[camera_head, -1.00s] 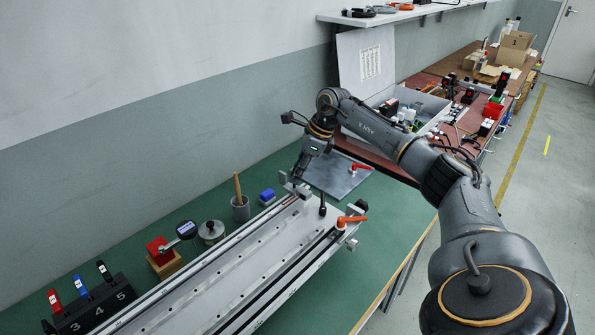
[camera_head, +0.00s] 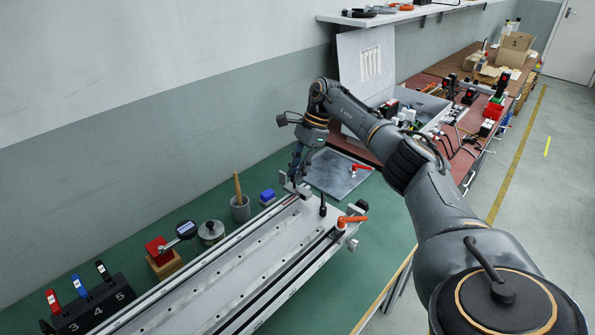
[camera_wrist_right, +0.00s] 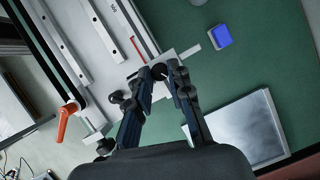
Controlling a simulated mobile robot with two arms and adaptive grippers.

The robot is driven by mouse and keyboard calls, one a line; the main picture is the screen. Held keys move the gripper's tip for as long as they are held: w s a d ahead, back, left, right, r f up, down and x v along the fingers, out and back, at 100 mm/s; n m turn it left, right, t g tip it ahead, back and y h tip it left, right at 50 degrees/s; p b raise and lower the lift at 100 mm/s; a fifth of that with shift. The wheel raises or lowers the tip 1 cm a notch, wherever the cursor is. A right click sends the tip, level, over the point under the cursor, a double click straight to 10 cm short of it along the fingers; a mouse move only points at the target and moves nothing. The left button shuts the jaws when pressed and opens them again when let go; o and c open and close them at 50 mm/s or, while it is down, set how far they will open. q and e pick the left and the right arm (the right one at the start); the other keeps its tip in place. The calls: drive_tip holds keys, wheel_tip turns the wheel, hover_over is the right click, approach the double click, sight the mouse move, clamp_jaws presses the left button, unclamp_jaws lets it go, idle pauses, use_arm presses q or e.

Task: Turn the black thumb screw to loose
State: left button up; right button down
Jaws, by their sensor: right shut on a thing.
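The black thumb screw (camera_wrist_right: 159,71) shows as a dark round knob at the far end of the pale gantry rail (camera_head: 232,267). My right gripper (camera_wrist_right: 164,79) has its fingertips on either side of the knob and is shut on it. In the head view my right gripper (camera_head: 293,181) points down at the rail's far end, and the knob is too small and hidden to make out there. The fingers hide part of the knob in the wrist view. My left gripper is not in view.
An orange lever (camera_head: 352,220) and a black upright handle (camera_head: 323,206) stand close by on the rail. A blue block (camera_head: 268,197), a grey cup (camera_head: 241,212) and a metal plate (camera_head: 337,174) lie around it. Green bench (camera_head: 377,239) is clear at right.

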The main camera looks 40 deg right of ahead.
idle(0.4)
drive_tip(key=c, duration=1.2)
unclamp_jaws()
